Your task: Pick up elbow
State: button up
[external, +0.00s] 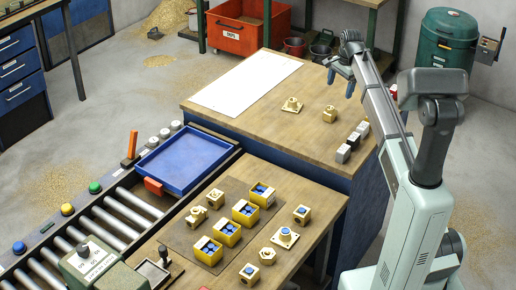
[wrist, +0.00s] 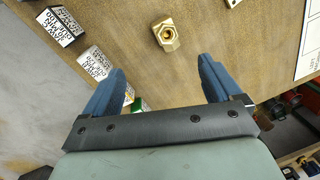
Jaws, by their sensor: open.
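A small brass fitting (external: 329,114) that looks like the elbow sits on the far wooden table. In the wrist view the fitting (wrist: 167,36) shows a dark round opening in a blocky body. My gripper (external: 341,80) is open and empty above the back right of that table. In the wrist view its two blue fingers (wrist: 162,66) are spread wide. The fitting lies beyond the fingertips, roughly in line with the gap, and does not touch them. A brass flanged part (external: 292,104) sits to its left in the external view.
Several small printed blocks (external: 353,141) stand in a row near the table's right edge. A white sheet (external: 247,82) lies at the left. The near table (external: 290,183) holds yellow bins (external: 227,232) and more brass parts. A blue tray (external: 187,158) rests on the roller conveyor.

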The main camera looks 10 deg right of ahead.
aim_at(332, 107)
jog(key=w+f+m, duration=0.1)
jog(key=f+m, duration=0.3)
jog(key=m, duration=0.1)
jog(key=a+f+m, duration=0.1)
jog(key=f+m, duration=0.4)
jog(key=w+f+m, duration=0.1)
jog(key=f+m, duration=0.3)
jog(key=m, duration=0.1)
jog(key=shift+w+a+f, duration=0.25)
jog(key=shift+w+a, duration=0.05)
jog(key=shift+a, duration=0.1)
dwell(0.5)
jog(key=shift+c, duration=0.3)
jog(key=c, duration=1.5)
jog(key=shift+o, duration=0.2)
jog(key=shift+r, duration=0.2)
